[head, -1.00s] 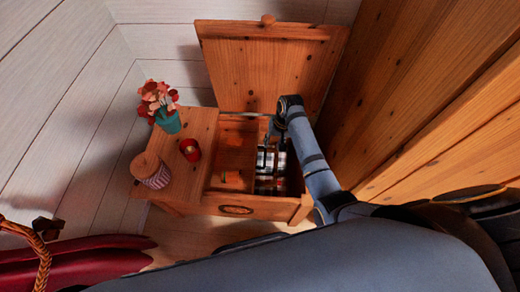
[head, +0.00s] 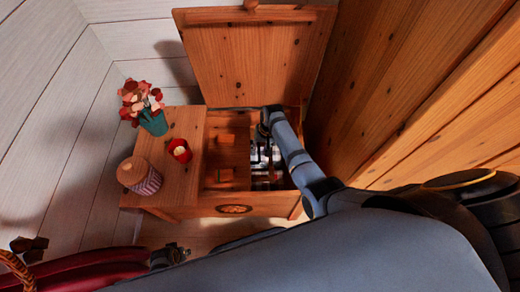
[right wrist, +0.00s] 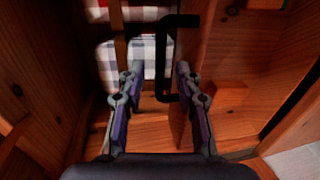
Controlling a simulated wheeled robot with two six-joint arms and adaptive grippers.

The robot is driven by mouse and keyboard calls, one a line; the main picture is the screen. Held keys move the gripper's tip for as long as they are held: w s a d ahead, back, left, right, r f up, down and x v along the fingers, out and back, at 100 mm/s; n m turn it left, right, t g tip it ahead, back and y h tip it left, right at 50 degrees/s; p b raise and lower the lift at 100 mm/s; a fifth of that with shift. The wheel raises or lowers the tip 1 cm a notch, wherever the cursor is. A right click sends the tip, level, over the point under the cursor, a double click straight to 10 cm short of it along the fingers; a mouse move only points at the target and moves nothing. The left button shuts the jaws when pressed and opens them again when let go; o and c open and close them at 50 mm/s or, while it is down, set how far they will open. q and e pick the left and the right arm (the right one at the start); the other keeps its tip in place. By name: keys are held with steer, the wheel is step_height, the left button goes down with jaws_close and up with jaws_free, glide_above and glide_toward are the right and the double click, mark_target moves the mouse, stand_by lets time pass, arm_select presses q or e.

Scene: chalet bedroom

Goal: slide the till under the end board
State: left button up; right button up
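The open wooden chest (head: 270,204) has a fixed end board (head: 180,135) at its left. The till (head: 228,152), a wooden tray, sits in the opening just right of the end board. In the right wrist view, a black bracket-shaped handle (right wrist: 162,60) stands beside the till's wooden wall (right wrist: 208,50). My right gripper (head: 266,152) is down inside the chest. In the wrist view, its fingers (right wrist: 157,72) are apart, with the handle's upright bar between them, closer to the right finger. Dark parts, apparently my left gripper (head: 168,256), show low in the head view; their state is unclear.
On the end board stand a teal flower vase (head: 153,122), a red cup (head: 180,150) and a striped lidded pot (head: 139,175). Checked cloth (right wrist: 120,55) lies in the chest. The raised lid (head: 250,60) stands behind; a wooden wall (head: 400,80) is close at right.

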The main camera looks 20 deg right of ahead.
arm_select(q)
steer(key=shift+r, duration=0.1)
arm_select(e)
jaws_close()
stand_by(0.3)
